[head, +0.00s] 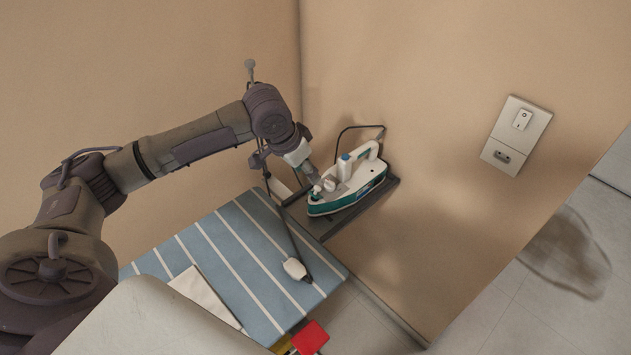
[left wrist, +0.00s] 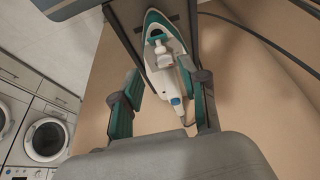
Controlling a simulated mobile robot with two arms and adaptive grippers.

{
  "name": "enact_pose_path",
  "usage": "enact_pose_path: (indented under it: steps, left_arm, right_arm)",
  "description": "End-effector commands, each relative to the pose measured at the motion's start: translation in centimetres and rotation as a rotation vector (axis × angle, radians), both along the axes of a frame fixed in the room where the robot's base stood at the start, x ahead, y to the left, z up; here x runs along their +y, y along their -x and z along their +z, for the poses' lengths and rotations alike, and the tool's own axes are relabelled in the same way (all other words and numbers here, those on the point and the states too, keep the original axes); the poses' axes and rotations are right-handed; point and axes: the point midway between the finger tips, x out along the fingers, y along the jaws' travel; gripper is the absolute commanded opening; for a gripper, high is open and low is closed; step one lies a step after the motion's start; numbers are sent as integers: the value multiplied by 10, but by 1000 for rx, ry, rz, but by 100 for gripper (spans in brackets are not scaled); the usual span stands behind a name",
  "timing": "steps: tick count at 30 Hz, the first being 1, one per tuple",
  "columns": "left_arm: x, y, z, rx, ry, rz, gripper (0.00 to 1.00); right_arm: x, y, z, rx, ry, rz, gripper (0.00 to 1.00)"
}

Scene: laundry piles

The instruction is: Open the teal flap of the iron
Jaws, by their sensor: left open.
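The white and teal iron (head: 352,188) lies on a dark shelf (head: 330,222) against the tan wall, its nose towards the lower left. My left gripper (head: 311,172) is at the nose end of the iron, just above it. In the left wrist view the iron (left wrist: 163,75) shows between the spread, empty fingers of the left gripper (left wrist: 163,105). A small teal part, perhaps the flap (left wrist: 156,36), sits on top near the nose; whether it is open or shut is too small to tell. Contact between fingers and iron cannot be told. My right gripper is not in view.
A blue striped ironing board (head: 225,250) stands below the shelf, with a dark rod and white end piece (head: 295,268) over it. A dark cord (head: 355,128) loops behind the iron. A switch plate (head: 516,135) is on the wall. Washing machines (left wrist: 45,138) show in the left wrist view.

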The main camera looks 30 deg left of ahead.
Motion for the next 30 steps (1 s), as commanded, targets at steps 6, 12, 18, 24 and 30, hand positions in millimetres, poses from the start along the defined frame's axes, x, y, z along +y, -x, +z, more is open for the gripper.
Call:
enact_pose_path:
  steps: [6, 12, 18, 24, 30]
  left_arm:
    - [-7, -16, -41, 2, 2, 0, 44]
    - [-9, -26, -65, 0, 1, 2, 44]
    - [-10, -29, -73, -2, 1, 0, 44]
    - [-10, -29, -73, -2, 0, 0, 44]
    - [-10, -29, -73, -2, 0, 0, 12]
  right_arm:
    - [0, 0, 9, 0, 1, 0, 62]
    - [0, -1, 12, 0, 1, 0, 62]
    - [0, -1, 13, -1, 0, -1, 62]
    - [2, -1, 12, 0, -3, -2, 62]
    - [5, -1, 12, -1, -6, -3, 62]
